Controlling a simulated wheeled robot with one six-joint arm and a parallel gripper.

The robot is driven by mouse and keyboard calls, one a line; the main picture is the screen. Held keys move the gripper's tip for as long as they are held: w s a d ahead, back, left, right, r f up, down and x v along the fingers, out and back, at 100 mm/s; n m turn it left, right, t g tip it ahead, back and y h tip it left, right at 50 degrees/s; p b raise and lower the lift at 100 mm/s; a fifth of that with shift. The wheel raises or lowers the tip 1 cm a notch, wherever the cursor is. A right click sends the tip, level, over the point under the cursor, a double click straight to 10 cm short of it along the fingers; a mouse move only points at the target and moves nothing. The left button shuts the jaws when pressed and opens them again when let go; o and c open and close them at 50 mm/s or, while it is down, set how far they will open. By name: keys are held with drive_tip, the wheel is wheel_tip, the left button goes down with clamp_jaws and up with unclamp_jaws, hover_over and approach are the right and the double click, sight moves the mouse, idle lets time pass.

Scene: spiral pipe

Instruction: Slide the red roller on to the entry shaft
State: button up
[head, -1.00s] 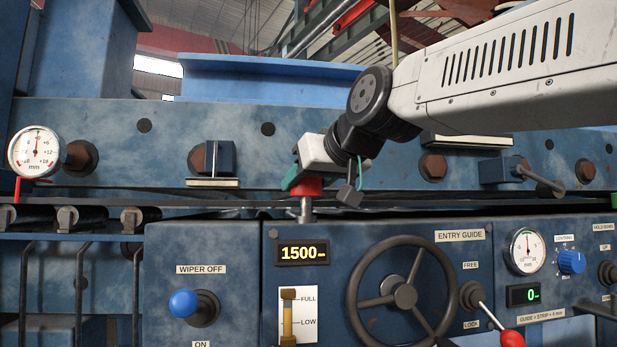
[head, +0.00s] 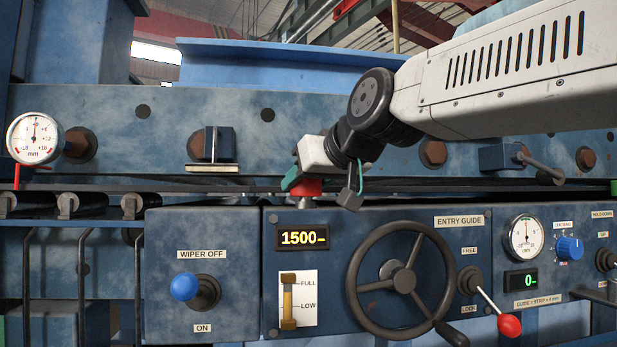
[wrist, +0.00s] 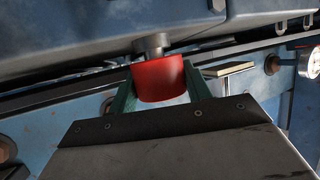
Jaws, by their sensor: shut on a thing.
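The red roller (head: 308,188) is held upright between the green fingers of my gripper (head: 303,183), above the top edge of the entry guide panel. In the wrist view the roller (wrist: 161,80) sits between both fingers of my gripper (wrist: 159,72), which is shut on it. The grey metal entry shaft (wrist: 152,45) meets the roller's far end, in line with it or nearly so. In the head view only a short stretch of the shaft (head: 305,203) shows under the roller. How far the shaft reaches inside the roller is hidden.
The entry guide panel (head: 455,250) is close below, with a handwheel (head: 404,281) and a red-knobbed lever (head: 509,325). A dark strip (head: 430,185) runs behind the roller. Black rollers (head: 80,205) are at left. A blue beam (head: 270,120) stands behind.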

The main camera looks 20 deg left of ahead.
drive_tip(key=shift+f, duration=0.35)
drive_tip(key=o, duration=1.2)
drive_tip(key=shift+s, duration=0.15)
drive_tip(key=shift+d, duration=0.1)
